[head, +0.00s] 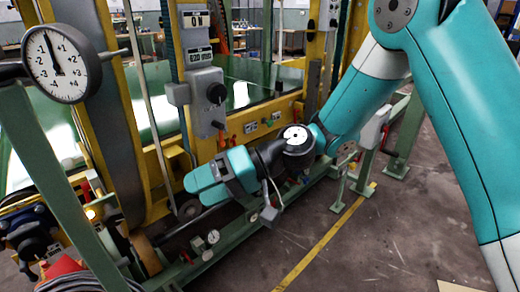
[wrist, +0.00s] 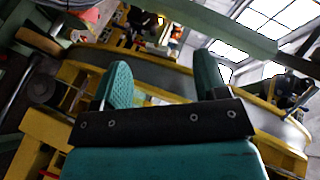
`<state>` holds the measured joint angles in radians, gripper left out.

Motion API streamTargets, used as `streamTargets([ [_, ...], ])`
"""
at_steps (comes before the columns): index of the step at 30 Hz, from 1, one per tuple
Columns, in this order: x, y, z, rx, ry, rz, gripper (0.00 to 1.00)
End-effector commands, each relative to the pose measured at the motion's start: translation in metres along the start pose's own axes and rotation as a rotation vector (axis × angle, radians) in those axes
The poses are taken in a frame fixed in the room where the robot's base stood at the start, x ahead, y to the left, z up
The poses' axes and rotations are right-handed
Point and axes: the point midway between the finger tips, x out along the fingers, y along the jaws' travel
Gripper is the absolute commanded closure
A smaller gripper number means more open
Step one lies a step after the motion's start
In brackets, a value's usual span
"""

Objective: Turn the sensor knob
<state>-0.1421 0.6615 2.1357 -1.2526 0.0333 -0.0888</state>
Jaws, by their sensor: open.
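A grey control box (head: 204,102) is on the upright post in the head view, with a black knob (head: 216,93) on its face. A smaller dark control (head: 218,125) is below that knob. No readable label tells which is the sensor knob. My gripper (head: 192,188) is below and in front of the box, apart from it, with its teal fingers pointing left. In the wrist view my gripper (wrist: 163,78) has its two fingers spread apart with nothing between them. The black knob cannot be made out in the wrist view.
A round dial gauge (head: 61,62) is at upper left. A green rail (head: 185,265) with a small gauge runs below my gripper. Yellow frame parts stand behind. The floor (head: 370,240) at right is mostly clear.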

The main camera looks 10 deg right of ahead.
Motion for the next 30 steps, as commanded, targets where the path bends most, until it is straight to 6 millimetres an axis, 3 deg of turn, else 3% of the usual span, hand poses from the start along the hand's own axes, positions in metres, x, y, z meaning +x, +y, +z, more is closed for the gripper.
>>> streamTargets([
  [1,-0.006,-0.017,0.0,-0.022,-0.025,0.026,0.33],
  [3,-0.012,-0.029,0.004,-0.044,-0.06,0.064,0.33],
  [16,-0.059,-0.098,0.037,-0.138,-0.248,0.321,0.33],
  [24,-0.087,-0.121,0.056,-0.155,-0.312,0.448,0.33],
  [30,-0.096,-0.126,0.062,-0.155,-0.329,0.487,0.33],
])
